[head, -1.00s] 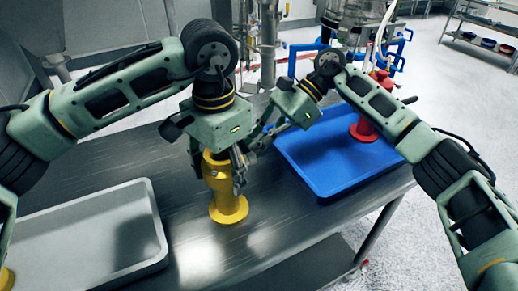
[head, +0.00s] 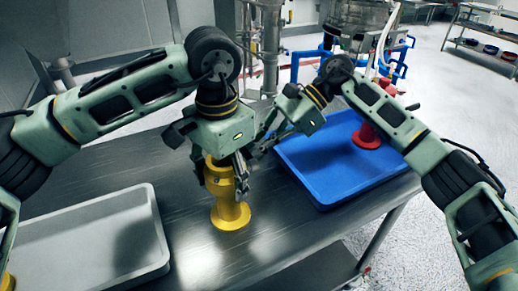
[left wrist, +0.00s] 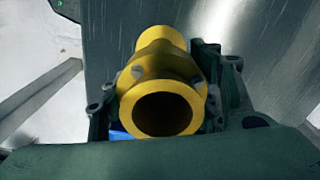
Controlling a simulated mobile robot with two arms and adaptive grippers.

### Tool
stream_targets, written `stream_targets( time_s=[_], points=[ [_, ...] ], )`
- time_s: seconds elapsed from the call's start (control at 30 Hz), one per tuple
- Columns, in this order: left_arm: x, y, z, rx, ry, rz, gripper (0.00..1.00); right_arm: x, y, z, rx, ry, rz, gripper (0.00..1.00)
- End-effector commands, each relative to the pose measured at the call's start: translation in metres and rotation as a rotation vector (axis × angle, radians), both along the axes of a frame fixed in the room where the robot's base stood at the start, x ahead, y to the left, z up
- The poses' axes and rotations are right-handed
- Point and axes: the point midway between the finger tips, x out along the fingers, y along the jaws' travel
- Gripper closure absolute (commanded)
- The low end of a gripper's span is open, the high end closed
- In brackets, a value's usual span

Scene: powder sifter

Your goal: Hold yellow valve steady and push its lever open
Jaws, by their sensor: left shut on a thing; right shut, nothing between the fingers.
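The yellow valve (head: 231,213) stands upright on the steel table, with a wide round base and a narrower body. My left gripper (head: 222,172) comes down from above and is shut around its upper part. In the left wrist view the valve's open round mouth (left wrist: 162,105) faces the camera, with gripper fingers (left wrist: 160,88) on both sides. My right gripper (head: 258,146) is shut and empty, just right of the valve's top and close to my left gripper. The lever cannot be made out; the grippers hide much of the valve's top. I cannot tell whether my right gripper touches it.
A blue tray (head: 330,192) lies on the right of the table with a red valve-like part (head: 367,136) at its far side. A grey tray (head: 150,225) lies at the left front. Metal equipment with blue pipes stands behind the table.

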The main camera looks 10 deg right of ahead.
Motion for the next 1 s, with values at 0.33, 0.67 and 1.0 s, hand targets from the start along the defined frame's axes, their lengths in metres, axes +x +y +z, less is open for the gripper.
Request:
stream_targets(
  time_s=[0.33,0.67,1.0],
  points=[
    [-0.001,0.000,-0.002,0.003,0.004,-0.001,0.98,0.002,0.001,0.012,0.054,-0.151,0.001,1.00],
    [-0.001,0.000,-0.002,0.003,0.004,-0.001,0.98,0.002,0.001,0.033,0.149,-0.443,0.001,1.00],
    [0.000,0.000,-0.002,0.003,0.003,0.000,0.98,-0.004,0.000,0.052,0.241,-0.721,0.002,1.00]
  ],
)
